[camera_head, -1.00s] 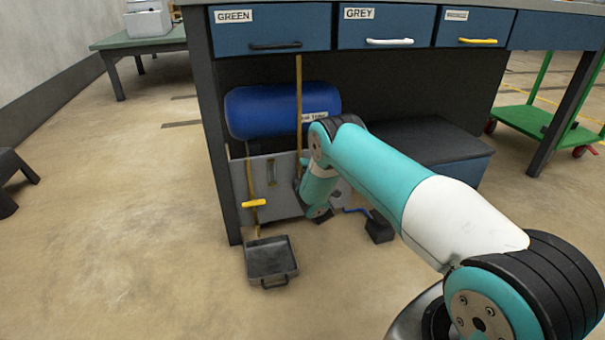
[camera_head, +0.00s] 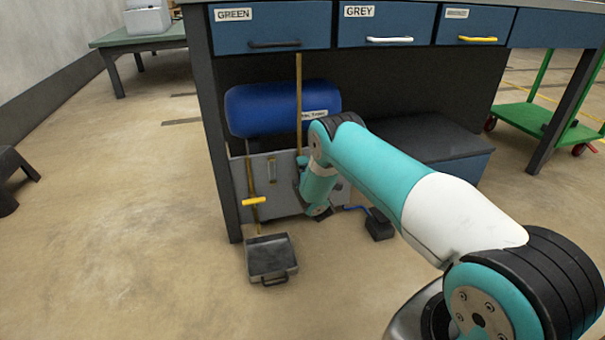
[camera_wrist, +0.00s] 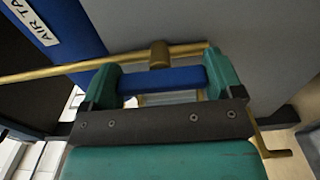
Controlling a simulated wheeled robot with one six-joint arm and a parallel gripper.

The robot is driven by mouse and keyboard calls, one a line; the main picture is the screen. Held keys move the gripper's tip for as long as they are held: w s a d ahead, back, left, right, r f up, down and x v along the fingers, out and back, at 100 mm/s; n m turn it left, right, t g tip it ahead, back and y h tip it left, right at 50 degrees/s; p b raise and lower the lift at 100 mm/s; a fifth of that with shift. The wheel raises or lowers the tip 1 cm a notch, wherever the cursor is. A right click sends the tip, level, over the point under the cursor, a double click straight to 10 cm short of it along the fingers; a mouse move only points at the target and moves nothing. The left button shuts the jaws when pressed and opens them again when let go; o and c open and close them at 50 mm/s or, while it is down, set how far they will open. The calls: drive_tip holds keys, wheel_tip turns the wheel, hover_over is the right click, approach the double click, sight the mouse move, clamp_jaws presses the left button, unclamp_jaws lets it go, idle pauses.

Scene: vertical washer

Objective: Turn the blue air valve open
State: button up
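The blue valve handle (camera_wrist: 160,80) lies between the teal fingers of my gripper (camera_wrist: 162,82) in the wrist view. It spans the gap from finger to finger, beside a brass fitting on a brass pipe. The fingers are wide apart; whether they press on the handle's ends or only stand around it is not clear. In the head view my gripper (camera_head: 301,178) is low under the bench, at the brass pipe (camera_head: 299,100), and the valve handle is hidden there. The blue air tank (camera_head: 262,110) lies behind; part of it shows in the wrist view (camera_wrist: 75,30).
A yellow handle (camera_head: 253,202) sits on a thinner pipe to the left, above a dark tray (camera_head: 272,262) on the floor. A grey panel (camera_head: 283,190) stands behind. A black pedal-like block (camera_head: 379,226) is to the right. The bench leg (camera_head: 226,180) is left; open floor lies in front.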

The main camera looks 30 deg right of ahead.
drive_tip(key=shift+o, duration=0.9)
drive_tip(key=shift+s+a+p, duration=0.1)
drive_tip(key=shift+s+p, duration=0.35)
drive_tip(key=p+v, duration=1.6)
drive_tip(key=p, duration=0.4)
drive_tip(key=shift+s, duration=0.2)
drive_tip(key=shift+w+a+r, duration=0.1)
drive_tip(key=shift+a, duration=0.05)
